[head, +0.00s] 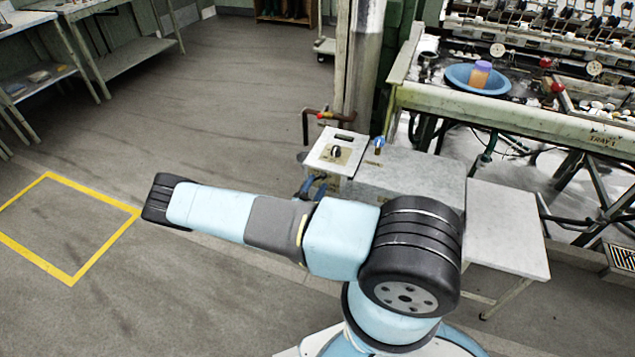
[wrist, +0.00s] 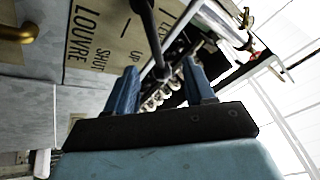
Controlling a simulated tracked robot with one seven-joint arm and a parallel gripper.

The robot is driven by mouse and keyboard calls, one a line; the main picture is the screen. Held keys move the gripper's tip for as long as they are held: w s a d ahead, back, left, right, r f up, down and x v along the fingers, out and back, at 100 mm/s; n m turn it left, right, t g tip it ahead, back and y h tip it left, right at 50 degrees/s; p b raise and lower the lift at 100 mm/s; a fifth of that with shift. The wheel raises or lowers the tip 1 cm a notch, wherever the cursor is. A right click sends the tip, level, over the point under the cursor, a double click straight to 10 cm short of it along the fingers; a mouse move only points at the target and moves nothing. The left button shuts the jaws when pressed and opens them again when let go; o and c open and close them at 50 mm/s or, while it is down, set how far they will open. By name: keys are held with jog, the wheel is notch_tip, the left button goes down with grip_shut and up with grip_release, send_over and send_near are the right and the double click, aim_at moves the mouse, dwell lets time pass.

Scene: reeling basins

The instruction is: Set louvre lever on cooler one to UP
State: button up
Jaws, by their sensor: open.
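The louvre lever (wrist: 149,35) is a dark rod with a rounded end in the wrist view. It comes in from the top edge over a tan label plate (wrist: 105,45) printed LOUVRE, SHUT and UP, seen turned sideways. My gripper (wrist: 161,75) is open, its blue fingers on either side of the lever's end, with gaps showing at both sides. The lever's pivot is out of frame, so its setting cannot be told. In the head view a grey cabinet with a pale control panel (head: 322,156) stands beyond my arm; my gripper (head: 314,186) shows partly there, beside it.
A blue-handled fitting (head: 378,144) stands on the grey cabinet top (head: 415,172). A pipe with a red fitting (head: 322,115) and a post are behind. A bench with a blue basin (head: 459,77) is at right. Open floor lies left, with a yellow square (head: 105,198).

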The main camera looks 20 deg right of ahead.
jog(key=v, duration=1.1)
jog(key=shift+a+f, duration=0.2)
jog(key=shift+s, duration=0.15)
notch_tip(320, 180, up, 35)
jog(key=s+d+m+g+y, duration=0.2)
jog(key=m+g+y, duration=0.6)
jog(key=m+g, duration=1.65)
jog(key=s+r+m+t+y, duration=0.5)
jog(key=s+r+m+t, duration=0.3)
jog(key=r+m, duration=0.5)
jog(key=s+d+r+m+t+y, duration=0.1)
jog(key=s+r+m+t+y, duration=0.3)
jog(key=s+r+m+t, duration=0.4)
jog(key=shift+s+r+m+y, duration=0.4)
jog(key=shift+s+r+m, duration=1.95)
jog(key=shift+m, duration=0.8)
